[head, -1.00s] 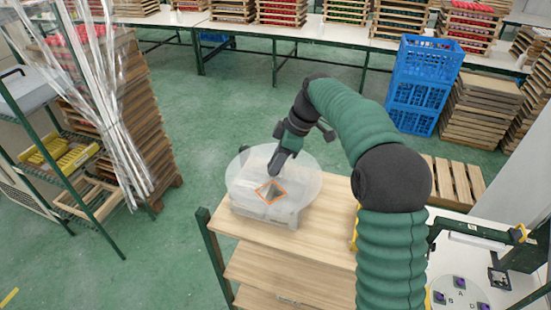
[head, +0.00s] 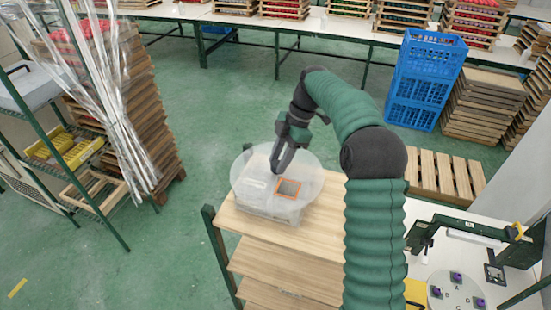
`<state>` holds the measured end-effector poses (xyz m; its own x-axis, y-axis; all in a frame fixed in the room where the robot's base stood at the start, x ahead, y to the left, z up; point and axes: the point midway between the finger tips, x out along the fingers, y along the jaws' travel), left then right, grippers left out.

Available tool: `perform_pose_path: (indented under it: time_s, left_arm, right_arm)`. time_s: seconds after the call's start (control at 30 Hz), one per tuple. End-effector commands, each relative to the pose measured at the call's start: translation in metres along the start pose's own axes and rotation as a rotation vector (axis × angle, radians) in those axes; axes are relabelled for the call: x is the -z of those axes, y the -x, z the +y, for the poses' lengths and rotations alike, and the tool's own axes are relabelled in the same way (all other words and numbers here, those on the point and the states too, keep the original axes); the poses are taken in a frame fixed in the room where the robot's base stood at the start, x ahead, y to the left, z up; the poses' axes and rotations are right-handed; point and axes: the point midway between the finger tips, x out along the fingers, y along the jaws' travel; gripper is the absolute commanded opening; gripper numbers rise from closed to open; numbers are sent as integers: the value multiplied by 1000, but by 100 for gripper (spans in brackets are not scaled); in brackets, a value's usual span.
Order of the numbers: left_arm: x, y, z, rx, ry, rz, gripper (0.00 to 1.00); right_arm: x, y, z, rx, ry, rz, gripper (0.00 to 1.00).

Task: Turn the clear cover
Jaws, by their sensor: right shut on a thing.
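The clear cover (head: 308,170) is a round, see-through disc with an orange-edged square opening (head: 288,187). It lies flat over a pale, boxy thing (head: 265,207) on the wooden shelf unit's top. The opening is right of and below the disc's middle in the head view, its edges nearly level. My right gripper (head: 279,171) reaches down onto the cover from above, beside the opening. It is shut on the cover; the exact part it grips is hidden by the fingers. My left gripper is out of view.
The wooden shelf unit (head: 290,240) has bare top space to the right of the cover. Blue crates (head: 425,75) and stacked wooden trays (head: 482,105) stand behind right. A green rack (head: 75,190) with plastic sheeting is at left. A white table (head: 470,250) is at lower right.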

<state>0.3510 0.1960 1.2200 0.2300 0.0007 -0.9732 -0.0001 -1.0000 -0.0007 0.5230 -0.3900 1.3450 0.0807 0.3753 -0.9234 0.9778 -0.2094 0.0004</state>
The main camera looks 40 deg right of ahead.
Motion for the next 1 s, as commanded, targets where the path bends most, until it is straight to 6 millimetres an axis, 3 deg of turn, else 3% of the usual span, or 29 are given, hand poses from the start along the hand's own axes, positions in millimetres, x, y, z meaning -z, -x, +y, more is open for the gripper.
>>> perform_pose_path:
  time_s: [0.37, 0.4, 0.53, 0.87, 1.0]
  left_arm:
    - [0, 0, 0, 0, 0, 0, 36]
    - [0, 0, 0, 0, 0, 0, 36]
    - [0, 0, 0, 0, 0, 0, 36]
    - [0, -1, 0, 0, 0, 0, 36]
    - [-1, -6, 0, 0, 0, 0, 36]
  right_arm:
    - [-2, -2, -1, 4, 1, -1, 0]
    - [-2, -2, -1, 4, 1, -2, 38]
    - [-1, -1, 0, 3, 1, -1, 55]
    - [-1, 2, -1, -1, 1, -1, 55]
    - [-2, 21, 0, -4, 2, -2, 55]
